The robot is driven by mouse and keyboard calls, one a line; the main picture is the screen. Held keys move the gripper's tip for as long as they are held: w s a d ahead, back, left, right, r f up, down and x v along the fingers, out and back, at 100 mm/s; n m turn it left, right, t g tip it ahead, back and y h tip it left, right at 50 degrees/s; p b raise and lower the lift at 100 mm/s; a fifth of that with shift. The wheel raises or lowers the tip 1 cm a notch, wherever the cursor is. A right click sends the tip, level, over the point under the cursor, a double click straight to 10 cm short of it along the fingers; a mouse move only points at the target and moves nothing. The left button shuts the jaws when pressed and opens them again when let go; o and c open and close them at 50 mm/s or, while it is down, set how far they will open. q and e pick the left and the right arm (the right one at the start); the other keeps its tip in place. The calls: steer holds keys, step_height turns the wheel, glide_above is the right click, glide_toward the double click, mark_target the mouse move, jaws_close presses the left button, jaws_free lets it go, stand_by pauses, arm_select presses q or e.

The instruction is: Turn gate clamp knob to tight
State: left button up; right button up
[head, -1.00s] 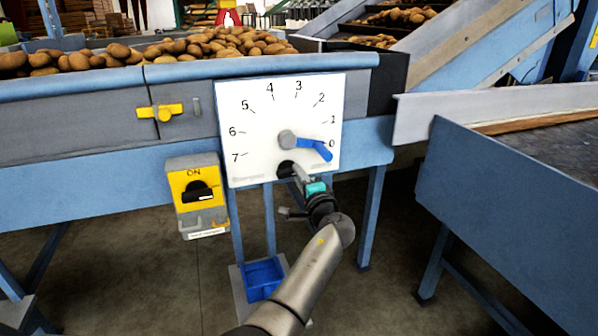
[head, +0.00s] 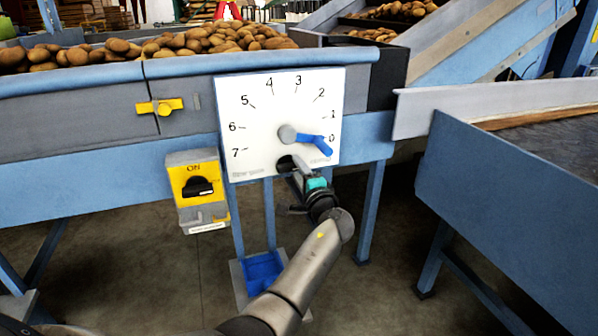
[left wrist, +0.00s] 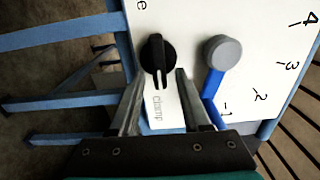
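The gate clamp knob (head: 286,163) is a small black knob at the lower edge of the white dial plate (head: 240,100). In the left wrist view the black knob (left wrist: 156,50) has a raised grip bar, beside the word "clamp". My left gripper (head: 297,174) is at the knob and covers part of it in the head view. In the left wrist view the left gripper (left wrist: 160,78) is open, with one finger on each side of the knob's bar and gaps showing. Whether a finger touches it I cannot tell. My right gripper is not in view.
A blue lever on a grey hub (head: 287,134) points near 0, close beside my gripper. A yellow switch box (head: 194,172) marked ON and a yellow latch (head: 160,106) are to the left. Potatoes (head: 190,45) lie above. A blue-sided table (head: 500,190) stands right.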

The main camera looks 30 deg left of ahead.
arm_select(q)
steer(key=shift+s+d+p, duration=0.3)
steer(key=shift+s+d, duration=0.05)
steer(key=shift+d, duration=0.1)
steer(key=p+v, duration=0.4)
steer(key=v, duration=1)
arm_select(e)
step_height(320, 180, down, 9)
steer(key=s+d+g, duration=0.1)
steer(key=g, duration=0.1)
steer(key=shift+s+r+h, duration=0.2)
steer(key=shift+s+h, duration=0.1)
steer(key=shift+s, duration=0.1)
arm_select(q)
steer(key=shift+s, duration=0.1)
